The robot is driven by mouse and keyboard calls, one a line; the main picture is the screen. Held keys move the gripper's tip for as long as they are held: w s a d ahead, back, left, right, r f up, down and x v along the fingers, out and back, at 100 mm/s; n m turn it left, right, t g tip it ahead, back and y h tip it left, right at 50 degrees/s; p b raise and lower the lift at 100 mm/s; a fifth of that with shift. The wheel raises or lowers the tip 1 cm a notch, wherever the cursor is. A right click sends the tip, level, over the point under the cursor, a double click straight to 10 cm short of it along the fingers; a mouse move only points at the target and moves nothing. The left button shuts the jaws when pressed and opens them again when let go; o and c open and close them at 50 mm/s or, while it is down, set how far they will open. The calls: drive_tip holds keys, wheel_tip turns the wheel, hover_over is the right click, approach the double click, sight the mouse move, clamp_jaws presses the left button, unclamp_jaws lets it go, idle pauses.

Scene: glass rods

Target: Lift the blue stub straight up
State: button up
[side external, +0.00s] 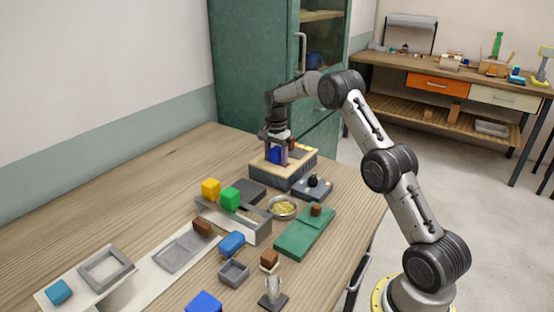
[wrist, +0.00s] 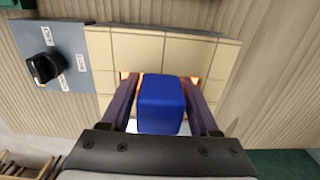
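The blue stub (wrist: 161,104) is a rounded blue block, seen from above between my fingers in the wrist view. In the side view the blue stub (side external: 274,155) shows partly behind a finger, at the tiled top of a grey box (side external: 279,176). My gripper (side external: 277,158) points straight down over this box. In the wrist view, the purple fingertips of my gripper (wrist: 161,84) lie against the stub's left and right sides with no clear gap. The stub's lower end is hidden.
An orange glow shows beside the stub in the pale tiled top (wrist: 161,52). A grey panel with a black knob (wrist: 45,67) adjoins the box. A bowl (side external: 283,208), a green board (side external: 304,232) and a trough with yellow and green blocks (side external: 234,222) stand nearer the camera.

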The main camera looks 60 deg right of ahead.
clamp_jaws()
drive_tip(key=shift+r, duration=0.2)
drive_tip(key=shift+r, duration=0.65)
drive_tip(key=s+r, duration=0.1)
drive_tip(key=r, duration=0.1)
drive_tip(key=s+a+r, duration=0.1)
drive_tip(key=r, duration=0.1)
drive_tip(key=s+a+r, duration=0.1)
drive_tip(key=s+r, duration=0.1)
drive_tip(key=r, duration=0.1)
drive_tip(key=s+a+r, duration=0.4)
drive_tip(key=s, duration=0.4)
drive_tip(key=shift+s+r, duration=0.2)
drive_tip(key=shift+s, duration=0.1)
drive_tip(key=shift+w+a, duration=0.1)
